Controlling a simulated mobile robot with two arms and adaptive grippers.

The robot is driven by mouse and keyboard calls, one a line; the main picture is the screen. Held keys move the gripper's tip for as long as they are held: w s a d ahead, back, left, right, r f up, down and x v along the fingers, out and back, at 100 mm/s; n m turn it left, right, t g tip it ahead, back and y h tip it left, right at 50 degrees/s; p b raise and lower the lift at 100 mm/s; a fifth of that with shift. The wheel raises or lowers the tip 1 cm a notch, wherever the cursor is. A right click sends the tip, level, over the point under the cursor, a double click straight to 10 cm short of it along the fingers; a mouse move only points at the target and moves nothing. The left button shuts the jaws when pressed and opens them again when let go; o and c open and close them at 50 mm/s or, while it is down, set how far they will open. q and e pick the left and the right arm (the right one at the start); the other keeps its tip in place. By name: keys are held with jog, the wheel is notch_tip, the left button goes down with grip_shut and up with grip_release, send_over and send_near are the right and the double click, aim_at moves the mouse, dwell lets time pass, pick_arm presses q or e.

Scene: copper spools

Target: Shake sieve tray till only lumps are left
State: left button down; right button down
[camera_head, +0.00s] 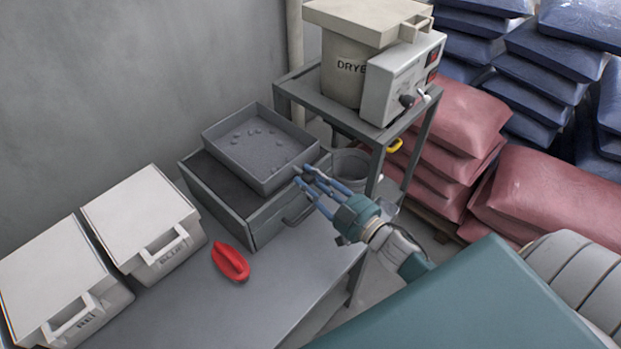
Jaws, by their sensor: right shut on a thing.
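The grey sieve tray (216,136) sits tilted on top of a grey open box (222,214) with a handle on its front. Several small lumps (258,133) lie in the tray, mostly toward its far left part. I cannot tell whether fine material is among them. My right gripper (308,178) is shut on the tray's near right edge, its blue fingers at the rim. Part of the box's dark inside shows left of the tray. My left gripper is out of view.
A red scoop-like object (230,262) lies on the grey table (215,310). Two lidded white bins (140,212) stand at left. A dryer (347,70) on a stand (322,104) rises behind at right. A grey bucket (351,165) stands behind my right gripper. Red sacks (545,195) are stacked at right.

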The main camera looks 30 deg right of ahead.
aim_at(282, 176)
jog(key=shift+s+a+p, duration=0.15)
jog(key=shift+s+a, duration=0.1)
jog(key=shift+a, duration=0.45)
jog(key=shift+s+a+p, duration=0.15)
jog(key=shift+s+a, duration=0.1)
jog(key=shift+a, duration=0.45)
jog(key=shift+s+a+p, duration=0.15)
jog(key=shift+s+a, duration=0.1)
jog(key=shift+a, duration=0.45)
jog(key=c, duration=1.5)
grip_release()
jog(key=shift+d, duration=0.1)
jog(key=shift+o, duration=0.2)
jog(key=shift+s, duration=0.1)
jog(key=v, duration=1.1)
jog(key=shift+s, duration=0.4)
jog(key=shift+d, duration=0.1)
